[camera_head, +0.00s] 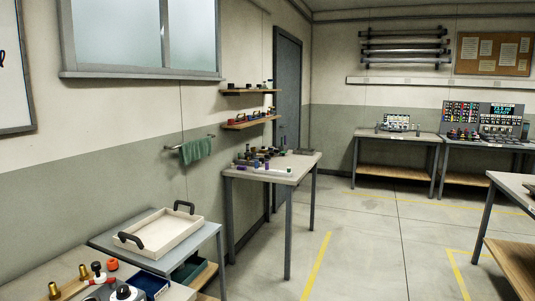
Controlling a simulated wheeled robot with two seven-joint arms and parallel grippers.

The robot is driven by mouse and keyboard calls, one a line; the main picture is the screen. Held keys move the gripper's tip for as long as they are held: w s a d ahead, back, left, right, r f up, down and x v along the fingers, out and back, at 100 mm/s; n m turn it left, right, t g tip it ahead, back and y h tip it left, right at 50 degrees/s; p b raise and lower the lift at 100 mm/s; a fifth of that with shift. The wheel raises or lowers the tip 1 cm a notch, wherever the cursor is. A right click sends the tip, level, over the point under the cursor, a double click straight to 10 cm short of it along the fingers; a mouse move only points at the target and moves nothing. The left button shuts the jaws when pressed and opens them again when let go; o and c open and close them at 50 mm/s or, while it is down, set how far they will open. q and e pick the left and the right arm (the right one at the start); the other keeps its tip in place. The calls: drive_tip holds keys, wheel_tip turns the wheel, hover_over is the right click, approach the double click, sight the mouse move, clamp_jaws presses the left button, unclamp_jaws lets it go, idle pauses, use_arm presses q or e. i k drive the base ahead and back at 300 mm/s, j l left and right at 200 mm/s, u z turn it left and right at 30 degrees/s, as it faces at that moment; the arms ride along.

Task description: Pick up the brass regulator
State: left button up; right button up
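Two small brass-coloured pieces stand at the bottom left of the head view: one brass piece (83,272) a little farther back, and another brass piece (54,290) nearer the bottom edge. They are too small for me to tell which, if either, is the brass regulator. They appear to be on or beside a wooden strip on the near bench. A red-and-white fitting (97,277) and an orange cap (112,265) are to their right. Neither of my grippers is in view.
A white tray (185,228) with black handles sits on a grey table behind the near bench. A farther table (306,163) holds several small parts. Benches line the back wall, and another table (509,184) is at right. The middle floor (370,240) is clear.

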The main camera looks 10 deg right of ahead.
sight(265, 152)
drive_tip(key=i+l+z, duration=0.3)
drive_tip(key=i, duration=0.15)
drive_tip(key=i+l+z, duration=0.35)
drive_tip(key=i, duration=0.15)
drive_tip(key=i+z, duration=0.3)
drive_tip(key=i, duration=2)
drive_tip(key=i+u, duration=0.15)
drive_tip(key=i, duration=1.1)
drive_tip(key=i+l+u, duration=0.15)
drive_tip(key=i, duration=1.05)
drive_tip(key=i+z, duration=0.15)
drive_tip(key=i, duration=2.25)
drive_tip(key=i+j+u, duration=0.1)
drive_tip(key=i+u, duration=0.85)
drive_tip(key=i+l+u, duration=0.25)
drive_tip(key=u, duration=0.2)
drive_tip(key=i, duration=0.05)
